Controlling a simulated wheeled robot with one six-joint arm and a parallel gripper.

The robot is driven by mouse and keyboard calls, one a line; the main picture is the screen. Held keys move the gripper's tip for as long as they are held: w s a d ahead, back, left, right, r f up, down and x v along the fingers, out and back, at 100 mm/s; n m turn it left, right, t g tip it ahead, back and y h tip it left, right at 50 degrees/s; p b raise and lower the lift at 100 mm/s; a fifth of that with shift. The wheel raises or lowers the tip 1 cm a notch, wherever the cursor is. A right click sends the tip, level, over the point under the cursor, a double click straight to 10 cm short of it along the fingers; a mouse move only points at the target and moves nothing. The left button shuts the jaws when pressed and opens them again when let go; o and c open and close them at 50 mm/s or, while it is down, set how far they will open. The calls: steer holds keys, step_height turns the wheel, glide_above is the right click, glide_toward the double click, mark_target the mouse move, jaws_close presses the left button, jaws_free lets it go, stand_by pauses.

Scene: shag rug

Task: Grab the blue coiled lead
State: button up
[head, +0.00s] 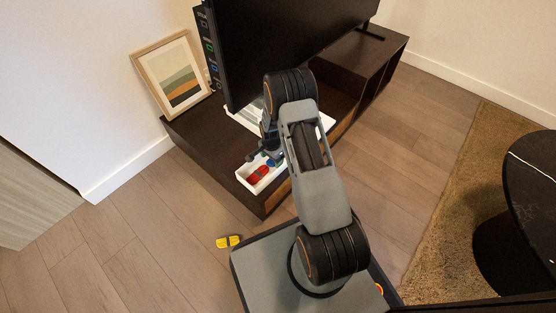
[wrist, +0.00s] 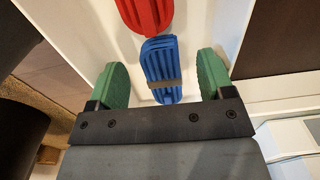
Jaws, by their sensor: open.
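The blue coiled lead (wrist: 161,72) is a flat oblong bundle with a grey-brown band around it. It lies in a white tray (wrist: 95,47). In the head view a small part of the lead (head: 271,163) shows beside my gripper (head: 266,155), which hides the rest. In the wrist view my gripper (wrist: 162,78) is open, with one green finger on each side of the lead and a gap on both sides. I cannot tell how far the fingertips are above the tray floor.
A red coiled lead (wrist: 145,14) lies in the tray just beyond the blue one. The tray sits on a dark TV cabinet (head: 205,143), under a large screen (head: 270,40). A framed picture (head: 172,75) leans behind. A yellow coiled lead (head: 228,241) lies on the floor.

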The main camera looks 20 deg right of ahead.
steer(key=shift+f, duration=0.85)
steer(key=shift+r, duration=0.1)
steer(key=c, duration=1)
